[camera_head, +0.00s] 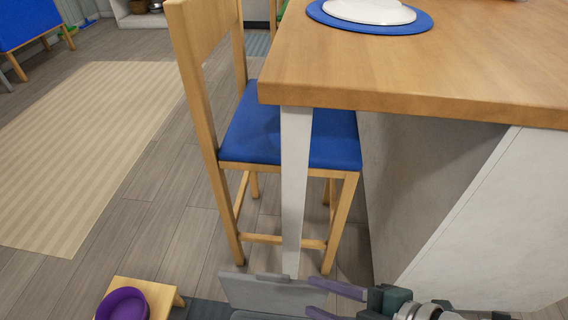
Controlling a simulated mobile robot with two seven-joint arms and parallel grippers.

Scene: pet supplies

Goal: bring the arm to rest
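My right gripper (309,296) shows at the bottom edge, right of centre, with its arm coming in from the right. Its two purple fingers point left and stand apart, with nothing seen held between them. The lower finger is partly cut off by the picture's edge. My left gripper is not in view.
A wooden counter (420,62) on a white leg and panel fills the upper right, above my gripper. A blue-seated chair (250,130) stands beside it. A purple bowl (123,304) sits on a low wooden stand (160,295). A striped rug (80,150) lies on open floor.

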